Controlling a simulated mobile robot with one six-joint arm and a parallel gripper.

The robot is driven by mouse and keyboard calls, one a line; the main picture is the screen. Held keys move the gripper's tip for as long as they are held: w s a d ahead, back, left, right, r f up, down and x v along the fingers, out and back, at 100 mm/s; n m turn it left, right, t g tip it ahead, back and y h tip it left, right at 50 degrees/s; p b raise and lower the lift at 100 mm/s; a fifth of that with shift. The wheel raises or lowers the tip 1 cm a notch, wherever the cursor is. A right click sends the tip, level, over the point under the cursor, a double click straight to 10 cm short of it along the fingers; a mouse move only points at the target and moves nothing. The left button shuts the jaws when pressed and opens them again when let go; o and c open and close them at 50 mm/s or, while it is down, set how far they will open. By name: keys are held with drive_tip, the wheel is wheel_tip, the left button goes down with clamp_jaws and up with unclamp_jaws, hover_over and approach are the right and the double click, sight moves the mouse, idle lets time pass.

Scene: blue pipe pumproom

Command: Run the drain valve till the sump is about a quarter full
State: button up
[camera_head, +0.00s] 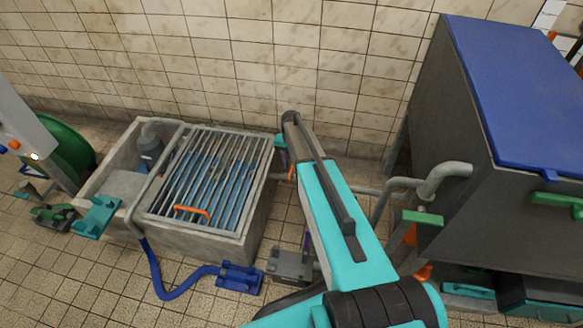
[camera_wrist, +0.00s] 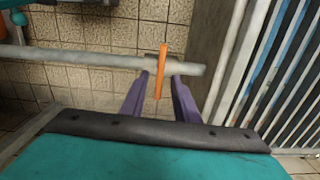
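The drain valve's orange lever (camera_wrist: 160,70) crosses the pale horizontal pipe (camera_wrist: 85,60) in the wrist view. My gripper (camera_wrist: 161,85) is open, its purple fingers on either side of the lever with gaps. In the head view my arm mostly hides the gripper; a bit of orange (camera_head: 291,174) shows beside the sump. The concrete sump (camera_head: 190,247) stands at centre left under a grey bar grating (camera_head: 247,185). Blue shows between the bars; I cannot tell the water depth. No stream shows at the pipe's end.
A dark tank (camera_head: 430,120) with a blue lid (camera_head: 525,95) stands at right. A blue hose (camera_head: 160,283) runs from the sump to a blue block (camera_head: 238,277) on the floor. An orange handle (camera_head: 192,212) lies on the grating. A tiled wall closes the back.

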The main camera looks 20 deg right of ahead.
sight(291, 170)
wheel_tip(291, 170, up, 10)
drive_tip(key=shift+r+p, duration=0.25)
drive_tip(key=shift+p, duration=0.2)
idle(0.4)
drive_tip(key=s+a+f+n+g, duration=0.1)
drive_tip(key=s+a+f, duration=0.4)
drive_tip(key=s+f, duration=0.3)
drive_tip(key=s+a+f+n+g, duration=0.1)
drive_tip(key=s+a+f+g, duration=0.1)
drive_tip(key=s+a+f, duration=0.45)
drive_tip(key=shift+n+g, duration=0.7)
drive_tip(key=s+f, duration=0.2)
drive_tip(key=s, duration=0.3)
drive_tip(key=s+a+f, duration=0.1)
drive_tip(key=s+f, duration=0.1)
drive_tip(key=s, duration=0.4)
drive_tip(key=s+a+f, duration=0.1)
drive_tip(key=s, duration=0.5)
drive_tip(key=shift+a+f, duration=0.1)
drive_tip(key=shift+f, duration=0.3)
drive_tip(key=s+a+n, duration=0.1)
drive_tip(key=s+n, duration=0.1)
drive_tip(key=s, duration=1)
wheel_tip(291, 170, up, 13)
drive_tip(key=s+n+g+p, duration=0.1)
drive_tip(key=p, duration=1.1)
drive_tip(key=shift+s+a+n, duration=0.2)
drive_tip(key=shift+s+n, duration=0.05)
drive_tip(key=shift+n, duration=0.15)
